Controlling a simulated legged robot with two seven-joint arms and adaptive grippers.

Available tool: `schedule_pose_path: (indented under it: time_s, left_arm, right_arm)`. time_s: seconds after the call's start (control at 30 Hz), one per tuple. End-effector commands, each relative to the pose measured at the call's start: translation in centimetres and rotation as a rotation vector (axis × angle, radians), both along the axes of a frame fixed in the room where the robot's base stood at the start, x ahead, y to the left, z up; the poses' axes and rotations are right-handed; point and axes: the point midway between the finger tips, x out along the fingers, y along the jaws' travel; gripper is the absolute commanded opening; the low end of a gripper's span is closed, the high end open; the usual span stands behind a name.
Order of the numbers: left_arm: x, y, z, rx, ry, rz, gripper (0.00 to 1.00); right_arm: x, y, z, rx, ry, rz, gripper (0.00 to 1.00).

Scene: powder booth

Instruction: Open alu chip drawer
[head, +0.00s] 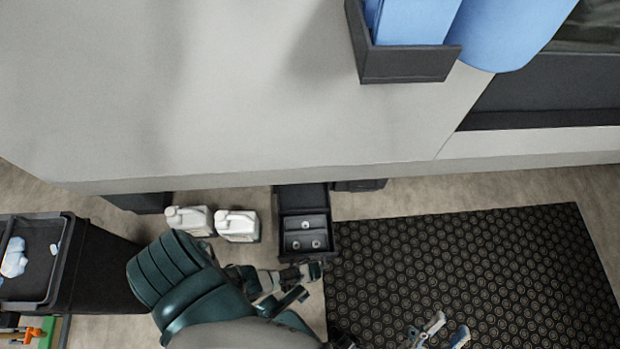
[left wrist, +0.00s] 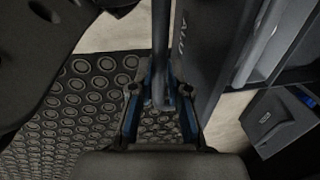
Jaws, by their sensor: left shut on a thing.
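The alu chip drawer (head: 305,240) is dark and stands pulled out from under the grey booth wall, showing divided compartments with a few small pale round pieces inside. In the left wrist view its dark front (left wrist: 200,38) carries the letters ALU. My left gripper (left wrist: 160,98) is shut on the dark bar handle (left wrist: 161,50) of that front. In the head view the left gripper (head: 314,271) is at the drawer's near edge, partly hidden by my arm. My right gripper (head: 447,331) is open and empty over the patterned mat, away from the drawer.
Two white jugs (head: 237,226) stand left of the drawer. A black cart with a tray (head: 62,262) is at the far left. The black patterned mat (head: 480,270) covers the floor at right. A dark bin with blue contents (head: 408,64) is above on the grey surface.

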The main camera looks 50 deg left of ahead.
Motion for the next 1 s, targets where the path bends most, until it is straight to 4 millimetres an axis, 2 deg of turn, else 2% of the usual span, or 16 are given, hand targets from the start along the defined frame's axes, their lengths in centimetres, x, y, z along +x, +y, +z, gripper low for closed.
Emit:
schedule_pose_path:
  time_s: [0.03,0.07,0.13,0.47,0.63,0.77,1.0]
  left_arm:
    - [-1.4,0.5,-0.6,0.011,0.027,0.004,0.00]
    - [-1.4,0.5,-0.6,0.011,0.027,0.004,0.24]
    - [-1.2,0.5,-0.6,0.009,0.024,0.004,0.41]
    - [-0.7,0.2,-0.2,0.005,0.011,0.002,0.41]
    - [-0.7,0.1,0.7,0.005,0.007,0.003,0.41]
    - [-0.9,-0.2,2.3,0.005,0.007,0.002,0.41]
    - [-1.4,-0.8,6.3,0.005,0.010,0.003,0.41]
  right_arm:
    - [0.0,0.0,-0.2,0.000,0.002,-0.001,0.40]
    - [0.0,0.0,-0.2,0.001,0.002,0.000,0.40]
    - [0.0,0.0,-0.2,0.000,0.001,-0.001,0.40]
    - [-0.1,0.0,-0.1,-0.001,-0.001,-0.001,0.40]
    - [-0.1,0.0,0.0,0.000,-0.002,-0.001,0.40]
    - [-0.1,0.0,0.0,-0.001,-0.002,0.000,0.40]
    - [-0.1,0.0,0.0,0.000,-0.002,-0.001,0.40]
